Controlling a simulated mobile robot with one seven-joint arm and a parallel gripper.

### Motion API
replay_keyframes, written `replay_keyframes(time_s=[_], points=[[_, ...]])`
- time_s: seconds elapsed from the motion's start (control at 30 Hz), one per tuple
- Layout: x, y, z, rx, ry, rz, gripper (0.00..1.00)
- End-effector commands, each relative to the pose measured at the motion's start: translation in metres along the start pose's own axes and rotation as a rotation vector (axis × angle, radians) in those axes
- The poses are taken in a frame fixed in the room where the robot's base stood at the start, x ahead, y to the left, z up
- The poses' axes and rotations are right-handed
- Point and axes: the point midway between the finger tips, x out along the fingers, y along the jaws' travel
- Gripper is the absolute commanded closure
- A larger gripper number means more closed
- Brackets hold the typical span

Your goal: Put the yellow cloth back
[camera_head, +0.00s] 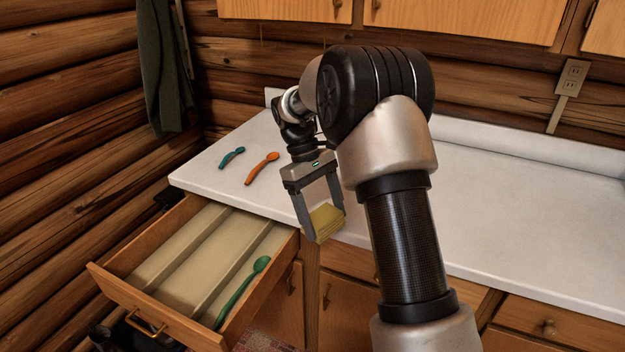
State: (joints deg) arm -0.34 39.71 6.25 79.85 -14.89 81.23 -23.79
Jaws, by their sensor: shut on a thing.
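The yellow cloth (324,222) is a small folded block with visible layers. My gripper (325,230) is shut on it, one finger on each side, and points down. In the picture the cloth lies over the front edge of the white counter; I cannot tell how high it is held. The open drawer (118,276) is below and to the left of the gripper, pulled out from under the counter.
A green spoon (240,290) lies in the drawer's right compartment; the other compartments look empty. An orange spoon (262,167) and a teal spoon (231,157) lie on the counter (510,215). A dark green cloth (162,70) hangs on the log wall. The right counter is clear.

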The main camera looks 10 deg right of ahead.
Motion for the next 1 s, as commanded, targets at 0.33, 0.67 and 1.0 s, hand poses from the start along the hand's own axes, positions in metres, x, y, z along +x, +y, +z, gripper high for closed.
replay_keyframes(time_s=[0.33,0.67,1.0], points=[[-0.081,0.071,-0.069,-1.222,0.0,0.515,0.44],[-0.131,0.103,-0.118,-1.97,0.005,0.828,0.44],[-0.114,0.106,-0.14,-2.129,0.0,0.886,0.44]])
